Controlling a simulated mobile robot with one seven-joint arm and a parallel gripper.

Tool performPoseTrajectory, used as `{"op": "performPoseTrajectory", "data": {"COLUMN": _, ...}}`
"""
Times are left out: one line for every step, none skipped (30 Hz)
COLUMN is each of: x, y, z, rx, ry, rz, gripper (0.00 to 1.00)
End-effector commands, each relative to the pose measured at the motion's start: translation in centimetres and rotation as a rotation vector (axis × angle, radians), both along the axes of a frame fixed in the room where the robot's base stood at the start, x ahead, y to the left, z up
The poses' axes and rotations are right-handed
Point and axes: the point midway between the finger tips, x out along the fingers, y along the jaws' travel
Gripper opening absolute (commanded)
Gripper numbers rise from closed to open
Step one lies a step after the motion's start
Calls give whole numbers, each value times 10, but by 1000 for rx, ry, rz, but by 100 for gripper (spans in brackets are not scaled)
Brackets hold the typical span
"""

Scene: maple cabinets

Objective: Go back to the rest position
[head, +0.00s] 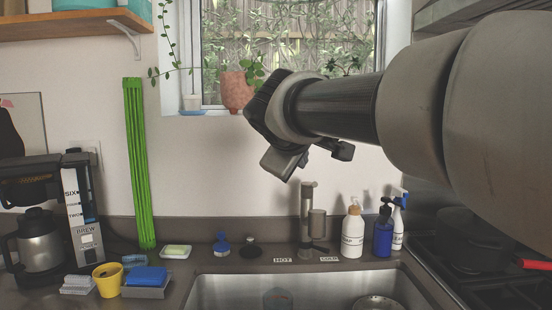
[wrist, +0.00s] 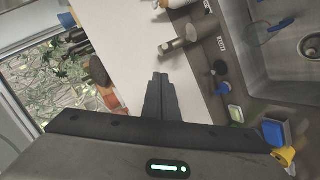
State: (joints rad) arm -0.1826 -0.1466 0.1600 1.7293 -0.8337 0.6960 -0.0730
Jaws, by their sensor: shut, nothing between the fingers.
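My arm reaches in from the right in the head view, and my gripper (head: 282,165) hangs in the air above the counter, in front of the window's lower part and the wall. In the wrist view the two dark fingers of my gripper (wrist: 161,78) lie together, with nothing between them. My gripper touches nothing that I can see. The head view shows its dark end from the side, so the fingertips are hard to make out there.
Below is a steel sink (head: 300,290) with a faucet (head: 306,215), a white soap bottle (head: 353,232) and a blue bottle (head: 383,232). A terracotta pot (head: 236,92) stands on the windowsill. A coffee maker (head: 80,215) is at left, a stove (head: 475,265) at right.

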Motion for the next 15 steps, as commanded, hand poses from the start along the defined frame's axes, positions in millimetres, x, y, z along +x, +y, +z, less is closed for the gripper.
{"op": "performPoseTrajectory", "data": {"x": -4, "y": 0, "z": 0, "rx": 2, "ry": 2, "rz": -2, "gripper": 0}}
{"op": "performPoseTrajectory", "data": {"x": -6, "y": -2, "z": -1, "rx": 6, "ry": 6, "rz": -7, "gripper": 0}}
{"op": "performPoseTrajectory", "data": {"x": -12, "y": -5, "z": -4, "rx": 16, "ry": 14, "rz": -16, "gripper": 0}}
{"op": "performPoseTrajectory", "data": {"x": -17, "y": -9, "z": -8, "rx": 30, "ry": 23, "rz": -26, "gripper": 0}}
{"op": "performPoseTrajectory", "data": {"x": -24, "y": -14, "z": -14, "rx": 47, "ry": 36, "rz": -40, "gripper": 0}}
{"op": "performPoseTrajectory", "data": {"x": -35, "y": -23, "z": -23, "rx": 76, "ry": 57, "rz": -64, "gripper": 0}}
{"op": "performPoseTrajectory", "data": {"x": -46, "y": -30, "z": -33, "rx": 104, "ry": 77, "rz": -89, "gripper": 0}}
{"op": "performPoseTrajectory", "data": {"x": -58, "y": -38, "z": -43, "rx": 136, "ry": 99, "rz": -114, "gripper": 0}}
{"op": "performPoseTrajectory", "data": {"x": -76, "y": -48, "z": -59, "rx": 185, "ry": 131, "rz": -150, "gripper": 0}}
{"op": "performPoseTrajectory", "data": {"x": -91, "y": -55, "z": -72, "rx": 224, "ry": 156, "rz": -180, "gripper": 0}}
{"op": "performPoseTrajectory", "data": {"x": -106, "y": -62, "z": -85, "rx": 266, "ry": 183, "rz": -211, "gripper": 0}}
{"op": "performPoseTrajectory", "data": {"x": -126, "y": -69, "z": -103, "rx": 322, "ry": 215, "rz": -250, "gripper": 0}}
{"op": "performPoseTrajectory", "data": {"x": -141, "y": -73, "z": -116, "rx": 365, "ry": 240, "rz": -278, "gripper": 0}}
{"op": "performPoseTrajectory", "data": {"x": -155, "y": -77, "z": -128, "rx": 405, "ry": 263, "rz": -306, "gripper": 0}}
{"op": "performPoseTrajectory", "data": {"x": -173, "y": -80, "z": -145, "rx": 460, "ry": 292, "rz": -340, "gripper": 0}}
